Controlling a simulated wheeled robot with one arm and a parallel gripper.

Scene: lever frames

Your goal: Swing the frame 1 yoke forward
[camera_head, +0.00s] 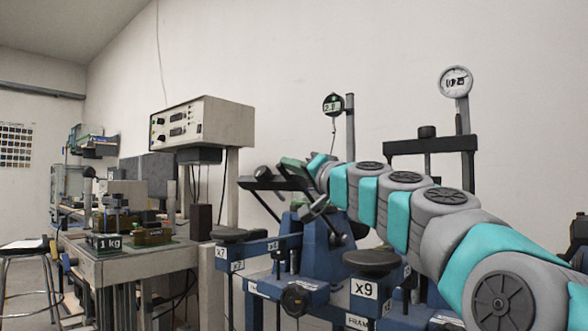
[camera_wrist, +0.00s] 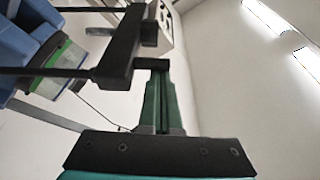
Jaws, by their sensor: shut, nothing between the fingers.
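A blue lever frame (camera_head: 324,246) stands at centre in the head view, with a black yoke (camera_head: 258,184) of bars and rods reaching out at its upper left. A "FRAME" label at the bottom is cut off, so its number cannot be read. My gripper (camera_head: 292,163) is up at the yoke, partly overlapping it. In the wrist view my green fingers (camera_wrist: 155,66) are shut and empty. Their tips are right beside the black yoke bar (camera_wrist: 122,48); I cannot tell whether they touch. My arm hides the right side of the frame.
A second upright with a black crossbar (camera_head: 430,145) and a round gauge (camera_head: 455,82) stands behind my arm. A small gauge (camera_head: 333,104) is on a post. Black round pads (camera_head: 372,260) stick out in front. A cluttered bench (camera_head: 135,265) and a stool (camera_head: 25,246) are at left.

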